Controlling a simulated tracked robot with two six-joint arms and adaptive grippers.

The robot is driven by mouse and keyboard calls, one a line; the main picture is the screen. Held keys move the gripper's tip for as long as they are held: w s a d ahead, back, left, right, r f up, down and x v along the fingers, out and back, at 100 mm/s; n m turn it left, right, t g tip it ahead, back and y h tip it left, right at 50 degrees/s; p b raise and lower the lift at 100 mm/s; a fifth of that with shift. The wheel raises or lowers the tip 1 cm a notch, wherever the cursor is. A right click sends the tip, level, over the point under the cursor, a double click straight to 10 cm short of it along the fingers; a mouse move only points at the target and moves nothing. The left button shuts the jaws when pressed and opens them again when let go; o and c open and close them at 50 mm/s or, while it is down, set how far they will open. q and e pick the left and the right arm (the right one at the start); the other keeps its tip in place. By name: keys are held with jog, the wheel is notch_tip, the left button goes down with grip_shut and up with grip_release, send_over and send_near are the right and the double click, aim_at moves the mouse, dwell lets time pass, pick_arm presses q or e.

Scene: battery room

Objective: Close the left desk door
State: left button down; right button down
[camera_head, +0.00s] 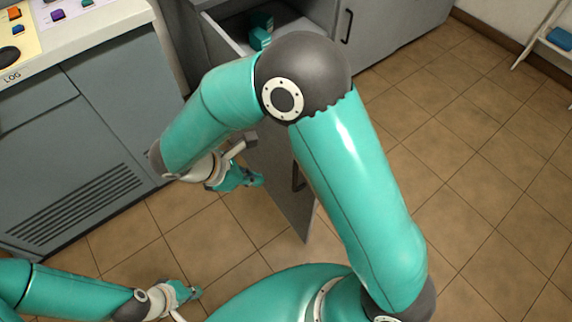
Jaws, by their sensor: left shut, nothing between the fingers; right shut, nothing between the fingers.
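The left desk door (283,205) is a grey panel standing open into the room, with a dark handle (297,178) on it. Its upper part is hidden behind my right arm. The desk's open compartment (228,30) shows above the arm, with a teal object (261,38) inside. My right gripper (256,180) is shut and empty, just left of the door panel in the picture; I cannot tell whether they touch. My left gripper (196,292) is shut and empty, low over the tiled floor, apart from the door.
A shut grey desk door with a handle (346,26) is right of the opening. A grey cabinet (80,150) with a vent and a cluttered white top stands at left. A white rack (540,35) holds a blue item at far right. Tiled floor (470,180) at right is clear.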

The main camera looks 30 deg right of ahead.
jog(key=w+d+f+t+h+b, duration=0.1)
jog(key=w+d+f, duration=0.1)
jog(key=d, duration=0.9)
jog(key=shift+d+f+n+h+b, duration=0.2)
jog(key=shift+f+n+h+b, duration=0.15)
jog(key=shift+n+h, duration=0.05)
